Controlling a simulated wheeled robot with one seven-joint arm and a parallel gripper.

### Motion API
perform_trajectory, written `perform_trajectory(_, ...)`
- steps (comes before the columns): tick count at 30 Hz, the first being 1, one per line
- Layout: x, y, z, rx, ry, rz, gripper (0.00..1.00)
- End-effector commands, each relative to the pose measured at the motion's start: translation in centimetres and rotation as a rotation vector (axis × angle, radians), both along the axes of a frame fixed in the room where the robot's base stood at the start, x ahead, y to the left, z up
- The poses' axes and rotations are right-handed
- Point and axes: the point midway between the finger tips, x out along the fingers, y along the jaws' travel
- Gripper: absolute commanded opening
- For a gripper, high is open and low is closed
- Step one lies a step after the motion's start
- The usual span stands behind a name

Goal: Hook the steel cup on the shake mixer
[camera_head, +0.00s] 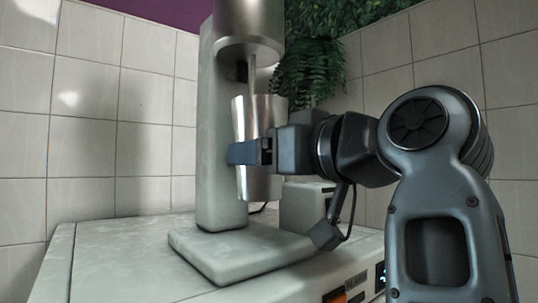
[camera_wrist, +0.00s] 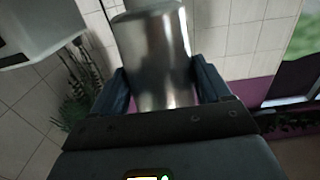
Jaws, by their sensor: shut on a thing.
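The steel cup (camera_head: 257,118) is upright in the head view, in front of the mixer's column and above its base. My gripper (camera_head: 250,152) is shut around the cup's middle from the right. The wrist view shows the cup (camera_wrist: 155,50) between my two fingers (camera_wrist: 160,85). The shake mixer (camera_head: 218,140) has a pale column, a flat base (camera_head: 235,255) and a steel motor head (camera_head: 248,30). Its thin spindle (camera_head: 252,75) reaches down to the cup's mouth and seems to enter it; its lower end is hidden. A gap shows between cup rim and motor head.
The mixer stands on a pale counter-like surface (camera_head: 110,245). A small pale box (camera_head: 305,207) stands behind the cup at right. A hanging plant (camera_head: 310,70) is at the back. Tiled walls (camera_head: 90,110) close off the back. The surface left of the mixer is clear.

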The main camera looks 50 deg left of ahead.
Motion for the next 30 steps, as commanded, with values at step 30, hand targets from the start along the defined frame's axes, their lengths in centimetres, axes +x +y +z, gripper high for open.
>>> perform_trajectory(30, 0.0, 0.9, 3.7, -0.08, 0.004, 0.0, 0.28)
